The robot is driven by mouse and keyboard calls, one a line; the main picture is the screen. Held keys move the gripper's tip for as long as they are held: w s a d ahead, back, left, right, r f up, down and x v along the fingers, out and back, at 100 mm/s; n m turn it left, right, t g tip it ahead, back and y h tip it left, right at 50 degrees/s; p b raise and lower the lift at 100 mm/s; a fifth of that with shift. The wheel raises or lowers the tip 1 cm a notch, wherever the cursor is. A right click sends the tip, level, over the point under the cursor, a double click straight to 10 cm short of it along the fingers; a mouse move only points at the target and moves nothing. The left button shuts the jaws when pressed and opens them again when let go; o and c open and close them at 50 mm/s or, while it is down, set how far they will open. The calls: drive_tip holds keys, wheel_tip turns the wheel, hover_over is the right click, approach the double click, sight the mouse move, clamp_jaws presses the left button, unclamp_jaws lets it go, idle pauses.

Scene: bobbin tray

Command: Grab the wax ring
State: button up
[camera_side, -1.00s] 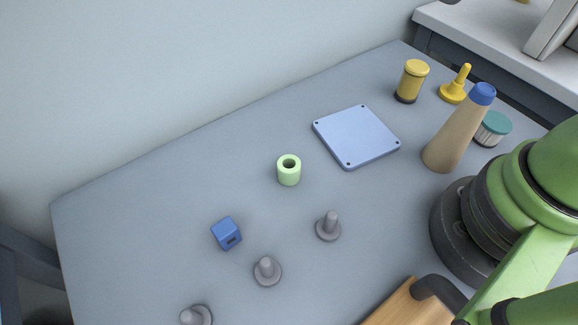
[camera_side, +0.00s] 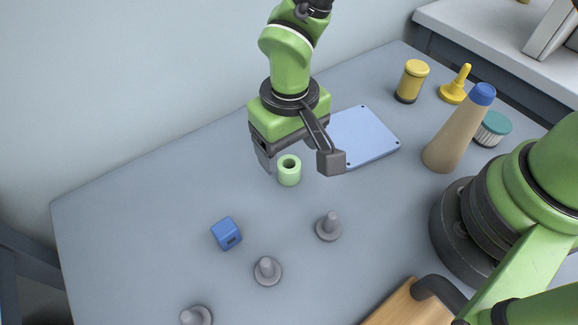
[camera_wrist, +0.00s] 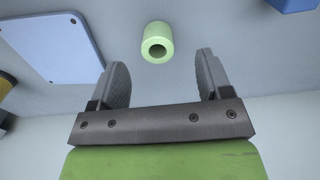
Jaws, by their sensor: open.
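The wax ring, which I take to be the pale green hollow cylinder (camera_side: 289,176), stands upright on the grey table, its hole facing up. It also shows in the wrist view (camera_wrist: 158,42), near the top centre. My gripper (camera_side: 298,163) is open and empty, pointing down over the ring. In the side view its fingers appear on either side of the ring, without visible contact. In the wrist view the fingertips (camera_wrist: 161,62) are apart, and the ring appears beyond them, in line with the gap. The exact height above the ring is hard to tell.
A light blue plate (camera_side: 372,139) lies close behind the right finger. A blue block (camera_side: 227,233) and grey pegs (camera_side: 329,227) stand toward the front. A beige cone bottle (camera_side: 452,139), yellow jar (camera_side: 411,81), yellow peg (camera_side: 456,86) and teal-lidded jar (camera_side: 493,128) are at right.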

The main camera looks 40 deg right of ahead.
sight(289, 166)
drive_tip(key=f, duration=0.6)
drive_tip(key=shift+w+d, duration=0.2)
drive_tip(key=shift+w, duration=0.2)
drive_tip(key=c, duration=1)
